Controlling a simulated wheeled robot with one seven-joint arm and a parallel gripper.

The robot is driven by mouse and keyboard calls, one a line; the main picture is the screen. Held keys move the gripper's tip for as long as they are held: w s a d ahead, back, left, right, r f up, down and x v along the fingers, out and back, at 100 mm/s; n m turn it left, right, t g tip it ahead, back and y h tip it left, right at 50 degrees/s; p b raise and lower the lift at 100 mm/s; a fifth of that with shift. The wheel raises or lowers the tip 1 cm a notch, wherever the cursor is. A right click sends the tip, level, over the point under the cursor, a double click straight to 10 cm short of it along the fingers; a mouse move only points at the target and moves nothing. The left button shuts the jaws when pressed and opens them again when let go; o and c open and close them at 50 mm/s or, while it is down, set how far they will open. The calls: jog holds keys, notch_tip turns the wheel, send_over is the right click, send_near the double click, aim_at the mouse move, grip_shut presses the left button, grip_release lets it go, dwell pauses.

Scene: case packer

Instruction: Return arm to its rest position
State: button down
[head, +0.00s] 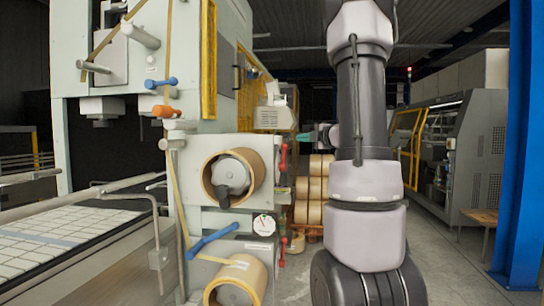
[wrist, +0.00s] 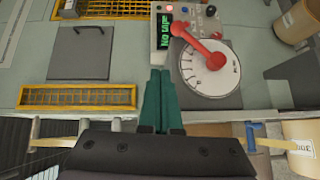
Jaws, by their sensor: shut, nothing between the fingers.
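My gripper (wrist: 161,74) shows in the wrist view as two dark green fingers side by side, closed together with nothing between them. Its tips are just below a small control box (wrist: 163,42) with a green display, as seen in the picture. My arm stands upright at right of centre, in front of the machine area.
A red lever (wrist: 200,45) on a round dial (wrist: 211,72) lies close right of my fingertips. The case packer (head: 215,142) with tape rolls stands left in the head view, beside a conveyor (head: 55,240). A blue column (head: 524,140) stands at right. Floor shows between.

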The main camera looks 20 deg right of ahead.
jog(key=s+a+f+n+g+y, duration=0.1)
jog(key=s+a+n+g+y, duration=0.15)
jog(key=s+a+n, duration=0.45)
jog(key=s+a+n+g+y, duration=0.1)
jog(key=s+a+n+g, duration=0.2)
jog(key=a+n, duration=0.65)
jog(key=s+a+f+n+g+y, duration=0.1)
jog(key=s+a+n+g+y, duration=0.15)
jog(key=s+a+n, duration=0.45)
jog(key=s+a+f+n+g+h, duration=0.1)
jog(key=s+n, duration=0.4)
jog(key=n, duration=0.7)
jog(key=s+a+f+n+g+h, duration=0.1)
jog(key=s+f+n+h, duration=0.2)
jog(key=n, duration=1)
jog(key=s+h, duration=0.2)
jog(key=s, duration=0.1)
jog(key=shift+s+h, duration=0.15)
jog(key=shift+h, duration=0.25)
